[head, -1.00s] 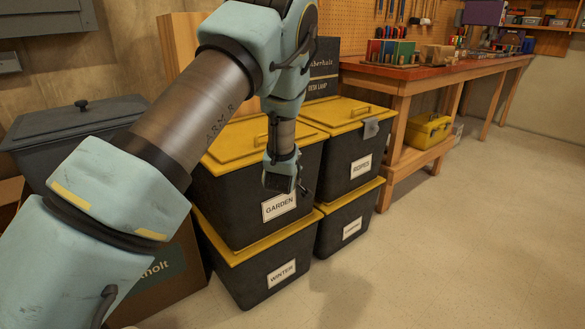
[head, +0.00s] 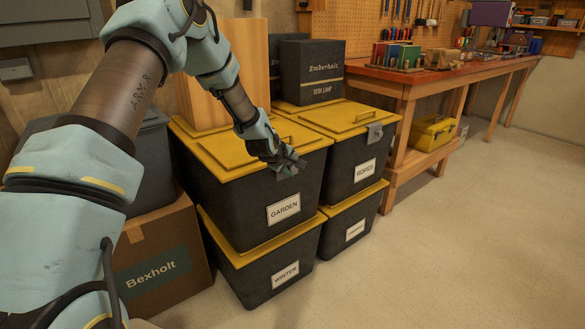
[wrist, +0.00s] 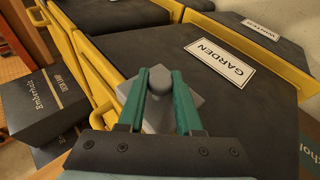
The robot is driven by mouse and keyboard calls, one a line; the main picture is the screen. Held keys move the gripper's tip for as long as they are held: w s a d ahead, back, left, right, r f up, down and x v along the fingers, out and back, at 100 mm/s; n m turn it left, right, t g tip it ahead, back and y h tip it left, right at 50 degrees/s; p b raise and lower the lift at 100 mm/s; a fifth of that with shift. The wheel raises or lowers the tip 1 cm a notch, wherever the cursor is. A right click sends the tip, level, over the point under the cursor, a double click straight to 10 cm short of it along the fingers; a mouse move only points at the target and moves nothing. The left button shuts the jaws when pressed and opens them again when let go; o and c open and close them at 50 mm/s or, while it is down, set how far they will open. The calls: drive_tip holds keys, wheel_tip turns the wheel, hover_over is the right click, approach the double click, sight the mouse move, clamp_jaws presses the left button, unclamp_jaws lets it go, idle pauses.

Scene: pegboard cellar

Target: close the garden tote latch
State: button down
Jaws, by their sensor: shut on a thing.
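The garden tote (head: 245,195) is black with a yellow lid (head: 225,150) and a white GARDEN label. It sits on top of the WINTER tote. Its grey latch (wrist: 158,84) shows in the wrist view at the lid's front edge, between the green fingers of my gripper (wrist: 158,78). My gripper is shut on the latch. In the head view my gripper (head: 292,166) is at the front right of the lid and hides the latch. I cannot tell the latch's exact angle.
The ROPES tote (head: 343,165) stands close on the right, with its own grey latch (head: 375,133). A dark Emberholt box (head: 312,72) stands behind on the lids. A Bexholt carton (head: 158,262) is at left. The floor (head: 430,250) in front and right is clear.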

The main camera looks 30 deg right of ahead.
drive_tip(key=shift+d, duration=0.15)
drive_tip(key=c, duration=0.6)
unclamp_jaws()
drive_tip(key=v, duration=1.1)
drive_tip(key=shift+f, duration=0.1)
drive_tip(key=shift+w, duration=0.1)
drive_tip(key=s+a+r+m+g+y, duration=0.1)
drive_tip(key=s+a+m+y, duration=0.15)
drive_tip(key=a, duration=0.95)
drive_tip(key=s+a+r+m+y, duration=0.1)
drive_tip(key=s+a+y, duration=0.15)
drive_tip(key=a, duration=0.95)
drive_tip(key=s+a+r+m+g+y, duration=0.2)
drive_tip(key=s+a+r+g, duration=0.1)
drive_tip(key=s+a, duration=1.05)
drive_tip(key=r+p, duration=0.3)
drive_tip(key=p, duration=0.1)
drive_tip(key=w+r+p, duration=0.1)
drive_tip(key=r+p, duration=0.2)
drive_tip(key=r, duration=0.1)
drive_tip(key=r+p, duration=0.4)
drive_tip(key=shift+w+a+p, duration=0.3)
drive_tip(key=shift+w+a, duration=0.1)
